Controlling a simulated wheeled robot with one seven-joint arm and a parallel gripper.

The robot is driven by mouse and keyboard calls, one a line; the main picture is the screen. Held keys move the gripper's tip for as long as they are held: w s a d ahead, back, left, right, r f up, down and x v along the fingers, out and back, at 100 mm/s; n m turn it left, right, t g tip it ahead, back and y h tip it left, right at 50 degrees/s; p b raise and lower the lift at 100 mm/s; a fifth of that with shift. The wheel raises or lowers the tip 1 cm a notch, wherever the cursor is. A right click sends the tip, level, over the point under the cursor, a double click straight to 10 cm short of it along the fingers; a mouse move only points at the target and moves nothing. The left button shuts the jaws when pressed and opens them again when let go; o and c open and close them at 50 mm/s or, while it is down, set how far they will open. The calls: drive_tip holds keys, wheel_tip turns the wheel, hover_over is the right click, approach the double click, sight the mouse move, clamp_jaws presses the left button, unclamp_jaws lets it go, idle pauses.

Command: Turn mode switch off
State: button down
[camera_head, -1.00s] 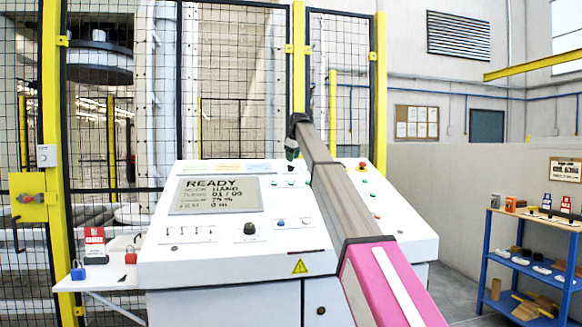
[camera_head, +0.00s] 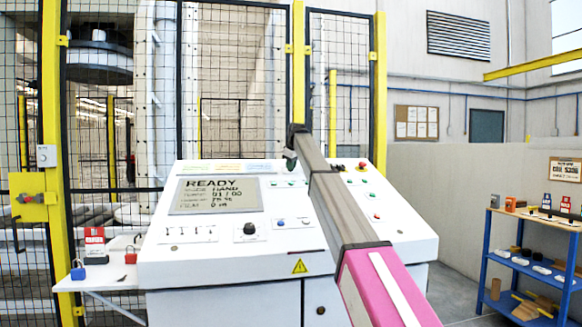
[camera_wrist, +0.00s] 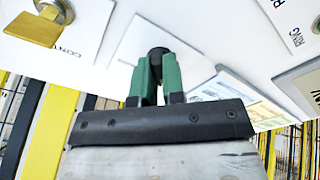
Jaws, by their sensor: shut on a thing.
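The white control console (camera_head: 235,260) stands in front of me. Its screen (camera_head: 217,195) reads READY, with HAND on the line below. My gripper (camera_head: 290,166) points down at the upper part of the panel. In the wrist view, its green fingers (camera_wrist: 158,75) are shut on a small round black knob (camera_wrist: 157,52), which I take to be the mode switch. Its label is not readable, and the fingers hide most of it.
Another black knob (camera_head: 250,229) and several small buttons are on the panel. A red button (camera_head: 362,165) is at its upper right. Padlocks lie on a side shelf (camera_head: 108,277) at left. A yellow-posted mesh fence (camera_head: 381,90) stands behind; a blue rack (camera_head: 484,262) is at right.

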drive_tip(key=m, duration=0.4)
drive_tip(key=shift+m, duration=0.4)
drive_tip(key=shift+m+h, duration=0.3)
drive_tip(key=shift+m, duration=1.6)
drive_tip(key=c, duration=1.2)
unclamp_jaws()
drive_tip(key=v, duration=1)
drive_tip(key=shift+s+r, duration=0.25)
drive_tip(key=shift+s, duration=0.1)
